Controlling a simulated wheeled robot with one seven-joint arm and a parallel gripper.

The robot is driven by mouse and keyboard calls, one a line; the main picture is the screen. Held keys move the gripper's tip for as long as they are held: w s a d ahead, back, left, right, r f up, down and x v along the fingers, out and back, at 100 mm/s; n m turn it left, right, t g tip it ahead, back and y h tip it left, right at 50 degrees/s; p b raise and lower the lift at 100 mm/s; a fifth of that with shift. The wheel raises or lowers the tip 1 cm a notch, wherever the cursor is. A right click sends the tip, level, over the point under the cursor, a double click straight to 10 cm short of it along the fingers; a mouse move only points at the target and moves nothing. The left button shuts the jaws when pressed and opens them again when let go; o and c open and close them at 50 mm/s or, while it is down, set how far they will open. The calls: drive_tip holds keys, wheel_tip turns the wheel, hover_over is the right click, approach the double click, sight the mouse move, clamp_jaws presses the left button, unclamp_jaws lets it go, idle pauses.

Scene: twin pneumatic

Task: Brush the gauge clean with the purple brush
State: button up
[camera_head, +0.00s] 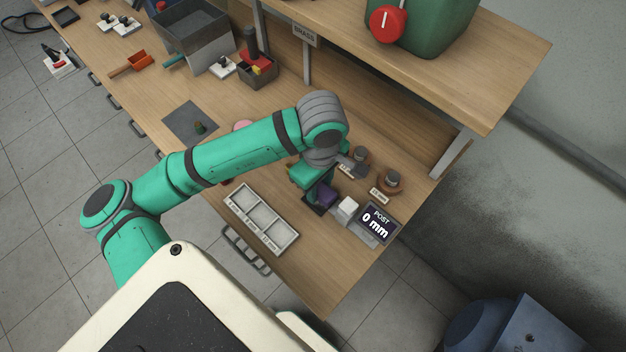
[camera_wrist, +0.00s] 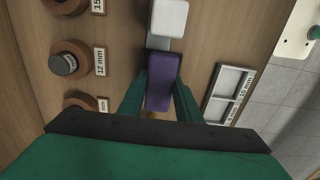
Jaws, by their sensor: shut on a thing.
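The gauge (camera_head: 375,222) stands near the table's front right corner, with a dark display reading "POST 0 mm". A white block (camera_head: 347,207) sits at its left side; it also shows at the top of the wrist view (camera_wrist: 168,17). The purple brush (camera_head: 327,194) is just left of the white block. In the wrist view the purple brush (camera_wrist: 162,80) lies between the two green fingers of my gripper (camera_wrist: 160,92), which is shut on it. Its far end is close to the grey strip below the white block; I cannot tell whether they touch. Its bristles are hidden.
A grey compartment tray (camera_head: 262,220) lies left of my gripper. Round brown holders (camera_head: 389,181) with metal pieces and mm labels stand behind it. A shelf (camera_head: 500,60) with a green container overhangs the back. Bins and tools stand farther left.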

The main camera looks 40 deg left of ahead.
sight(332, 197)
drive_tip(key=shift+d+f, duration=0.1)
drive_tip(key=shift+d, duration=1.25)
drive_tip(key=shift+s+d, duration=0.1)
drive_tip(key=shift+d, duration=0.6)
clamp_jaws()
drive_tip(key=shift+a, duration=1.85)
drive_tip(key=shift+w+a, duration=0.15)
drive_tip(key=shift+a, duration=0.7)
drive_tip(key=shift+w+a, duration=0.1)
drive_tip(key=shift+a, duration=0.7)
drive_tip(key=shift+w+f, duration=0.1)
drive_tip(key=shift+f, duration=0.05)
drive_tip(key=shift+d, duration=2.15)
drive_tip(key=shift+s+d+r, duration=0.1)
drive_tip(key=shift+d+r, duration=0.05)
drive_tip(key=shift+d, duration=0.5)
drive_tip(key=shift+s+d+r, duration=0.1)
drive_tip(key=shift+d, duration=0.5)
